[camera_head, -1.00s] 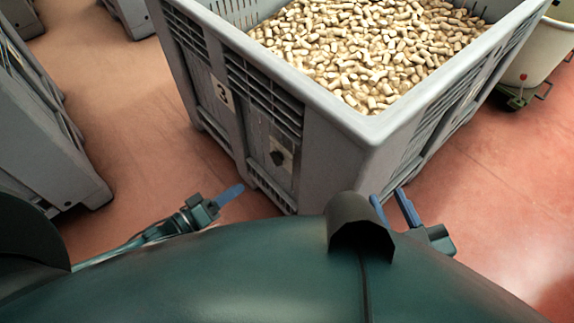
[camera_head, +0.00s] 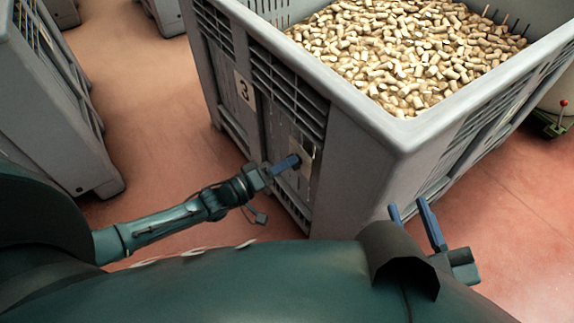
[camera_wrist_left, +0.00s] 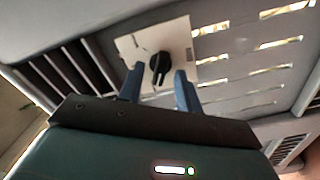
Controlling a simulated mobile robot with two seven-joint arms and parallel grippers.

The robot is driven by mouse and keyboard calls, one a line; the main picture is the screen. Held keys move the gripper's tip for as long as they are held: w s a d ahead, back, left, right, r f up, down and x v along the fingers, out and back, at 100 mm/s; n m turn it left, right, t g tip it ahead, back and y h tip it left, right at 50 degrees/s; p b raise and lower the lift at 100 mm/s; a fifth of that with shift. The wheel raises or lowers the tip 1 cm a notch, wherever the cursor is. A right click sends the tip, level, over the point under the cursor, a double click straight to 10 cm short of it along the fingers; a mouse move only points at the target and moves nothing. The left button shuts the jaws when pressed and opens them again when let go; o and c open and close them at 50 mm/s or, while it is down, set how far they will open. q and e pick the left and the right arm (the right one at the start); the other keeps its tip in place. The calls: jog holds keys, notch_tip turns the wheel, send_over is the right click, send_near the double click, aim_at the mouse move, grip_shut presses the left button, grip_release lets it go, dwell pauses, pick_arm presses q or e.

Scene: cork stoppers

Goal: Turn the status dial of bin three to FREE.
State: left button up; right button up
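Bin three is the grey slatted bin (camera_head: 345,150) full of corks, with a "3" label (camera_head: 244,89) on its side. Its status dial is a black knob (camera_wrist_left: 160,63) on a pale square plate (camera_wrist_left: 129,47) in the left wrist view. In the head view the plate (camera_head: 307,157) shows beside the left fingers, and the knob is hidden. My left gripper (camera_head: 292,162) is at the plate. In the wrist view its two fingers (camera_wrist_left: 159,71) are apart, with the knob between their tips; I see no clear contact. My right gripper (camera_head: 410,213) is open and empty, near the bin's front corner.
Corks (camera_head: 400,50) fill the bin. Another grey bin (camera_head: 50,105) stands at the left, with open reddish floor (camera_head: 150,90) between.

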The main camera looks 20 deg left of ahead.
pick_arm(q)
jog(key=shift+w+d, duration=0.3)
jog(key=shift+w, duration=0.1)
jog(key=c, duration=0.7)
